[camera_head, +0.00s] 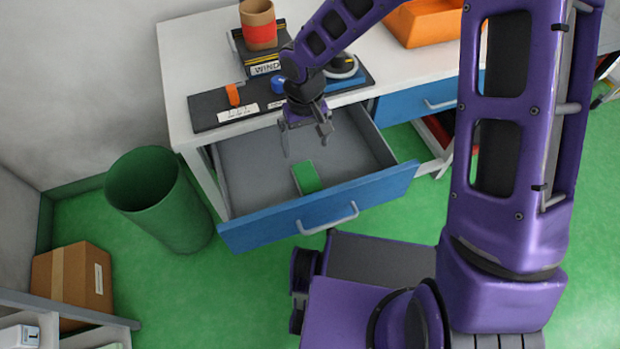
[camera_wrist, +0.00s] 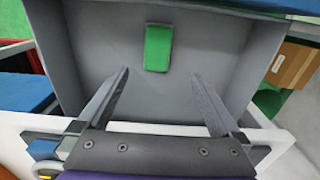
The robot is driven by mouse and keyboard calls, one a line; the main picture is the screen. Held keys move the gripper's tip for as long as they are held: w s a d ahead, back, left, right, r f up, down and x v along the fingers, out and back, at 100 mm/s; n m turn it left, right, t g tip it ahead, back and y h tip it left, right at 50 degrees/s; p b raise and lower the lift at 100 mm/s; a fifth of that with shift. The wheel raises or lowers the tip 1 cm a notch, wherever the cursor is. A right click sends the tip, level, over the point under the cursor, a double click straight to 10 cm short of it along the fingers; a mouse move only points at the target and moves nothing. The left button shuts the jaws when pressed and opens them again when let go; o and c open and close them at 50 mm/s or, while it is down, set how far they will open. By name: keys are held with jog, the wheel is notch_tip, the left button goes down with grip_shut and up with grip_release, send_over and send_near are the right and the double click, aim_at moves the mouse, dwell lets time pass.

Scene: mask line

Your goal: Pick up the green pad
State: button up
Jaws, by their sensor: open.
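The green pad (camera_head: 306,177) is a small block lying on the floor of the open drawer (camera_head: 245,160), near the drawer's blue front. In the wrist view the green pad (camera_wrist: 158,47) lies beyond my fingertips, roughly centred between them, close to the far drawer wall. My gripper (camera_head: 306,145) hangs over the rear part of the drawer. In the wrist view my gripper (camera_wrist: 158,75) is open with nothing between its fingers. The pad is apart from both fingers.
The white desk (camera_head: 184,75) above the drawer holds a dark mat, an orange-and-tan cup (camera_head: 258,25) on a dark stack, and an orange bin (camera_head: 424,22). A green waste bin (camera_head: 160,200) stands left of the drawer. A cardboard box (camera_head: 72,283) is at lower left.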

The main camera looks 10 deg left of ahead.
jog(key=b, duration=0.2)
send_over(307, 176)
jog(key=f, duration=1)
jog(key=shift+s+f, duration=0.3)
jog(key=shift+s, duration=0.05)
jog(key=shift+w+f+b, duration=0.2)
jog(key=shift+f+b, duration=0.05)
jog(key=shift+f, duration=1.1)
jog(key=shift+w+f+b, duration=0.2)
jog(key=shift+f+b, duration=0.05)
jog(key=shift+f, duration=1.05)
jog(key=c, duration=1.2)
notch_tip(307, 176, up, 10)
jog(key=shift+r+p, duration=0.1)
jog(key=shift+p, duration=0.95)
jog(key=shift+c, duration=0.2)
